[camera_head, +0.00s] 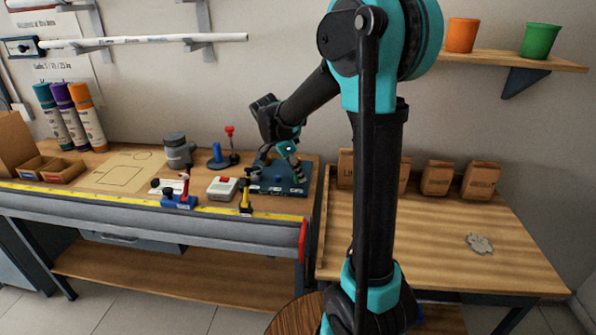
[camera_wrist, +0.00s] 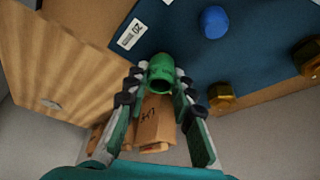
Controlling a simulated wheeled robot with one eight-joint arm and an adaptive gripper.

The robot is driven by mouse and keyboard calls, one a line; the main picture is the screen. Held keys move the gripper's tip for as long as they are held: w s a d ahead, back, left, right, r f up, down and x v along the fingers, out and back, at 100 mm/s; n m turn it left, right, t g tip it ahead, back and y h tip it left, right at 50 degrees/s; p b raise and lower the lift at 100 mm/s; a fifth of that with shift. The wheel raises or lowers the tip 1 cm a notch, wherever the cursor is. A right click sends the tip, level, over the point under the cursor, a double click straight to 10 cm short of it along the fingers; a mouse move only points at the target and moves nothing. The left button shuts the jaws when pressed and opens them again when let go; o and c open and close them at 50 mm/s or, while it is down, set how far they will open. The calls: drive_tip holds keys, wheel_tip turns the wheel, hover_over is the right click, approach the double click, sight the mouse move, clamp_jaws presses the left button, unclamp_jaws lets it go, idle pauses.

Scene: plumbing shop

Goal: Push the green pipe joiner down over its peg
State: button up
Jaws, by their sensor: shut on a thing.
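The green pipe joiner (camera_wrist: 161,70) is a short ring with an open end, seen between my fingertips in the wrist view. My gripper (camera_wrist: 160,82) is shut on it, one finger on each side. In the head view my gripper (camera_head: 297,171) reaches down over the right part of the dark blue board (camera_head: 268,188). The board also fills the upper part of the wrist view (camera_wrist: 180,40). A label reading 20 (camera_wrist: 131,34) lies beside the joiner. The joiner's peg is hidden, and I cannot tell how far the joiner sits over it.
A blue round part (camera_wrist: 213,22) and brass fittings (camera_wrist: 222,96) are on the board near the joiner. Paper bags (camera_head: 437,178) stand right.

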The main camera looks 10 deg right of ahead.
drive_tip(key=shift+f, duration=0.1)
drive_tip(key=o, duration=0.8)
drive_tip(key=shift+o, duration=0.2)
drive_tip(key=v, duration=1.2)
